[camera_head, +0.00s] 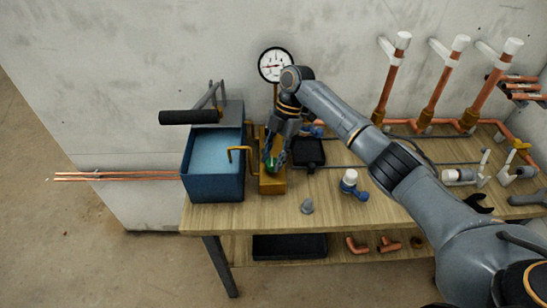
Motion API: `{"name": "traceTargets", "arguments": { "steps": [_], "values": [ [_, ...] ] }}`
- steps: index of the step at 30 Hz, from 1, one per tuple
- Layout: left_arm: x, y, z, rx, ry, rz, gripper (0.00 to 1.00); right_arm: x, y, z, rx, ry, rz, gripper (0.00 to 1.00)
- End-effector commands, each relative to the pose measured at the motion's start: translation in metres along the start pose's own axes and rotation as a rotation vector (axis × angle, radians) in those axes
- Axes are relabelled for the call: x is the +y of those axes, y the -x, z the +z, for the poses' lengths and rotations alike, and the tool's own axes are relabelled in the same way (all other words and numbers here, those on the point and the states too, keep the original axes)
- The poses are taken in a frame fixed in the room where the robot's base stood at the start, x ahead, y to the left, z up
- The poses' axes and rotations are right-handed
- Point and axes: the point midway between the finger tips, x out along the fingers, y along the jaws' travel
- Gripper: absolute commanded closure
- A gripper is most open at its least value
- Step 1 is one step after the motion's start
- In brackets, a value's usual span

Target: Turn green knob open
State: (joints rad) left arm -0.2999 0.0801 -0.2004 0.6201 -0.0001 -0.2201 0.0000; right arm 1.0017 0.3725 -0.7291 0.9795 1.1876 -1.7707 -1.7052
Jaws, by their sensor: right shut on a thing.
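The green knob (268,167) shows as a small patch of green on the brass-coloured block (274,186), beside the blue tank. Most of the knob is hidden by my right gripper (271,163). My right gripper points down over the block and is shut on the green knob. How far the knob is turned cannot be seen. My left gripper is not in view.
A blue water tank (188,188) with a black-handled lever (188,117) stands left of the block. A round gauge (275,65) rises behind. A white-and-blue valve (350,181) and a grey cone (307,206) stand to the right. Copper pipes (434,86) line the wall.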

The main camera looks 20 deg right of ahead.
Motion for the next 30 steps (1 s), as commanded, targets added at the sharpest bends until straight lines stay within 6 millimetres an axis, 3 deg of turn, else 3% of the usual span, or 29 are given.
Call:
{"name": "traceTargets", "arguments": {
  "steps": [7, 8, 10, 11, 22, 26, 30],
  "values": [
    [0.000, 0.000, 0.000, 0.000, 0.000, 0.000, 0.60, 0.000, 0.000, 0.000, -0.001, 0.001, -0.001, 0.97],
    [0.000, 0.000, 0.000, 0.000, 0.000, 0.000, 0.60, 0.000, 0.000, 0.000, -0.001, 0.001, -0.001, 0.59],
    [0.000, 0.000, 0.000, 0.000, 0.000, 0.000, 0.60, 0.000, 0.000, 0.000, -0.001, 0.001, -0.001, 0.45],
    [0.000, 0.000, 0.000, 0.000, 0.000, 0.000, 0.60, 0.000, 0.000, 0.000, 0.000, 0.001, -0.001, 0.43],
    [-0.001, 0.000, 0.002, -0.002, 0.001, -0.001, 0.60, 0.001, 0.005, 0.000, -0.001, 0.000, 0.002, 0.43],
    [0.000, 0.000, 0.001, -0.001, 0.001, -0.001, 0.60, 0.001, 0.024, 0.000, -0.002, -0.001, 0.003, 0.43],
    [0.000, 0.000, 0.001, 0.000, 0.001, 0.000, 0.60, 0.001, 0.055, 0.000, -0.002, 0.000, 0.004, 0.43]
  ]
}}
